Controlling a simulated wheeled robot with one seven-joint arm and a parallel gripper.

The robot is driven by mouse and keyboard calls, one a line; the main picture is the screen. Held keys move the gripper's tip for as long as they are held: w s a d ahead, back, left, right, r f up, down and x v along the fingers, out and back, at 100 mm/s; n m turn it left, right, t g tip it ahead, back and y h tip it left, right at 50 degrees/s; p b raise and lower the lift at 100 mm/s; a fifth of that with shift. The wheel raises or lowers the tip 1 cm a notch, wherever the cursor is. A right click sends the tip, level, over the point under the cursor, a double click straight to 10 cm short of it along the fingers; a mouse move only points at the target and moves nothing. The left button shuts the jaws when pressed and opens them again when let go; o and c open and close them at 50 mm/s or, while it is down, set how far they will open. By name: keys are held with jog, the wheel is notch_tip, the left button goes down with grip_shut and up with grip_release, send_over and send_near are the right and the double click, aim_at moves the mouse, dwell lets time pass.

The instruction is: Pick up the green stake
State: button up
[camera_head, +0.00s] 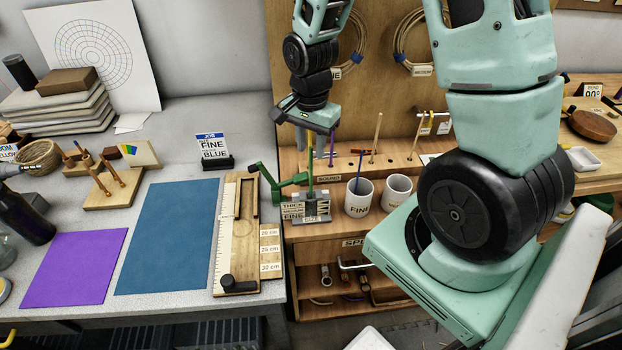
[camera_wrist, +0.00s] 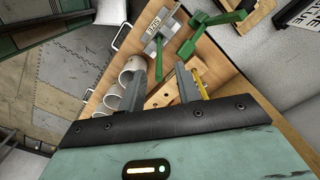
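A thin green stake (camera_head: 311,172) stands upright at the small grey gauge block (camera_head: 311,207) with "THICK" and "FINE" labels. In the wrist view the green stake (camera_wrist: 160,58) shows just beyond the left fingertip, with the grey block (camera_wrist: 157,37) at its far end. My gripper (camera_head: 311,150) points down over the bench shelf, close above and behind the stake in the head view. In the wrist view my gripper (camera_wrist: 172,82) has its two fingers apart with nothing clearly held between them. The exact gap from fingers to stake is hard to tell.
A green clamp arm (camera_head: 268,184) is close left of the block. Two white cups (camera_head: 358,198) stand to its right. A yellow stick (camera_wrist: 200,84) is beside the right finger in the wrist view. A purple stick (camera_head: 332,147) and a tan stick (camera_head: 376,138) stand behind.

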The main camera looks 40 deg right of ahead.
aim_at(311, 157)
jog(key=shift+s+f+p, duration=0.1)
jog(key=shift+f+p, duration=0.45)
jog(key=shift+f, duration=1.55)
jog(key=shift+c, duration=0.3)
grip_shut()
jog(key=shift+r, duration=0.1)
